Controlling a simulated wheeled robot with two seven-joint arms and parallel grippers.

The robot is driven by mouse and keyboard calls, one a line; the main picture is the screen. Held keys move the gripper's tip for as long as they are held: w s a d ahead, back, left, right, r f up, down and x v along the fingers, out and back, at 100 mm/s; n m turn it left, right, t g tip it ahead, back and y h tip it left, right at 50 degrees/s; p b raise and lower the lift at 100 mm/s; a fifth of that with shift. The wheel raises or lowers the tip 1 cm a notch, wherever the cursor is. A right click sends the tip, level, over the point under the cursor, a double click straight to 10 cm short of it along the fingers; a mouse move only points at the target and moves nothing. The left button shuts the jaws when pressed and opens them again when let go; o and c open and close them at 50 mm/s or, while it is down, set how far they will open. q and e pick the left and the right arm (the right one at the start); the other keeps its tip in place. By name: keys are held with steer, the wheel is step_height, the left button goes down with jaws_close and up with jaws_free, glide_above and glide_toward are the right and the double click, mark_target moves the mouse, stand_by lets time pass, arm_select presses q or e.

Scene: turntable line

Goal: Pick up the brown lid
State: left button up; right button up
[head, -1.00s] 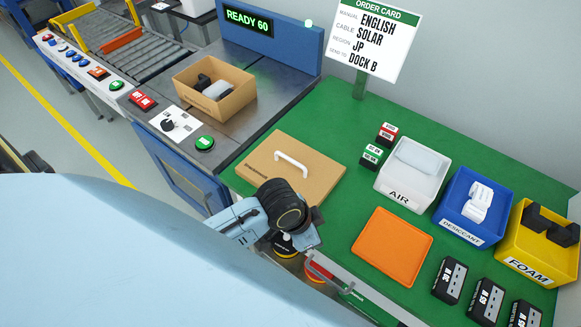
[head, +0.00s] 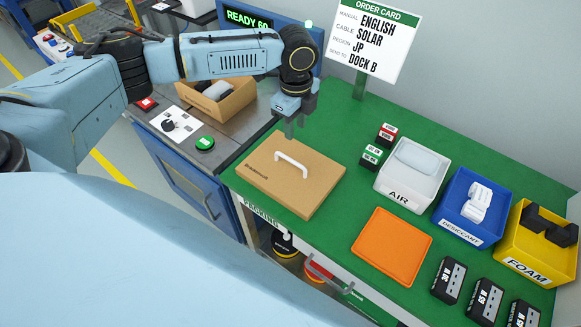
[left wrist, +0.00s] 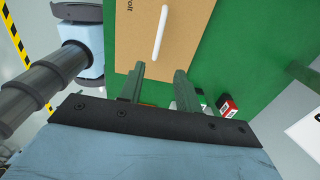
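The brown lid (head: 267,182) lies flat on the green table top, with a white bar handle (head: 292,162) standing on it. My left gripper (head: 294,128) hangs fingers-down above the lid's far edge, behind the handle and apart from it. In the left wrist view the lid (left wrist: 185,35) and its handle (left wrist: 161,32) lie beyond the fingertips. My left gripper (left wrist: 160,76) has its two fingers spread with nothing between them. My right gripper is not in view.
An open carton (head: 226,103) with items stands on the line behind my left arm. An order card (head: 372,40) stands at the back. Small labelled blocks (head: 371,156), a white AIR bin (head: 408,178) and an orange tray (head: 391,247) are right of the lid.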

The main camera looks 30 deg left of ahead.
arm_select(q)
steer(key=b, duration=0.1)
glide_above(290, 159)
steer(key=f, duration=0.8)
steer(key=shift+w+d, duration=0.2)
steer(key=shift+d, duration=0.2)
steer(key=f, duration=0.5)
steer(key=shift+s+a+b, duration=0.2)
steer(key=shift+a+b, duration=0.15)
jaws_close()
